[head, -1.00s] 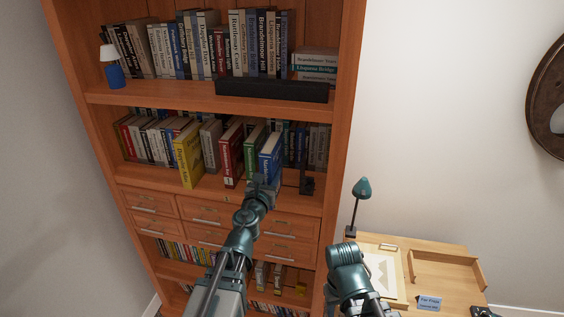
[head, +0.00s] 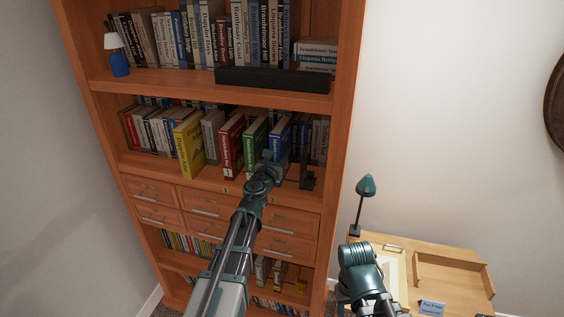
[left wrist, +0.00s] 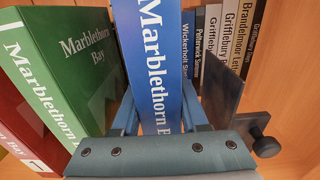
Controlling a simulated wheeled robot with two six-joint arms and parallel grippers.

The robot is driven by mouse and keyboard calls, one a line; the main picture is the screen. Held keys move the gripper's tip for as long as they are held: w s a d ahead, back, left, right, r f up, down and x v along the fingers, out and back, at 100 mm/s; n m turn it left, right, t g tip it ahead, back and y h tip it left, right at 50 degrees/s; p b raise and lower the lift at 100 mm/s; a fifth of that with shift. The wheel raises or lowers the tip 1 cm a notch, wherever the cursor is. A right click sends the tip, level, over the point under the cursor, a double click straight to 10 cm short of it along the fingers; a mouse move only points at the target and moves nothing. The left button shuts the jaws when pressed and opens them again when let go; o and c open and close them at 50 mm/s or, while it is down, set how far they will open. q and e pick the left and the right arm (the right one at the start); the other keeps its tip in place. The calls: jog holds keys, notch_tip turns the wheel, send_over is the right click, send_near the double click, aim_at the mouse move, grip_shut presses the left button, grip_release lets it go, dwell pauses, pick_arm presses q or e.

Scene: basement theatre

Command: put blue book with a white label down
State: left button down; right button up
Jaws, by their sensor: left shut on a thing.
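The blue book (head: 281,134) stands upright on the middle shelf of the wooden bookcase, spine outward. In the left wrist view the blue book (left wrist: 153,62) shows white spine lettering; its lower end is hidden by my gripper. My left gripper (head: 272,169) is shut on the book, with a finger along each side of it (left wrist: 157,115). A green book (head: 255,143) stands close on its left and a black bookend (head: 307,172) on its right. Whether the book's bottom touches the shelf is hidden. My right arm shows at lower right, but its gripper is not seen.
A red book (head: 231,146) and a yellow book (head: 188,149) stand farther left. A row of books (left wrist: 232,45) stands behind. The upper shelf (head: 160,83) is above, and drawers (head: 205,203) are below. A desk (head: 440,250) with a green lamp (head: 365,187) is at right.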

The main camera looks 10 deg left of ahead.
pick_arm(q)
jog(key=shift+f, duration=0.6)
jog(key=shift+r, duration=0.1)
jog(key=c, duration=0.9)
grip_release()
jog(key=shift+f, duration=0.2)
jog(key=o, duration=0.5)
jog(key=shift+r, duration=0.1)
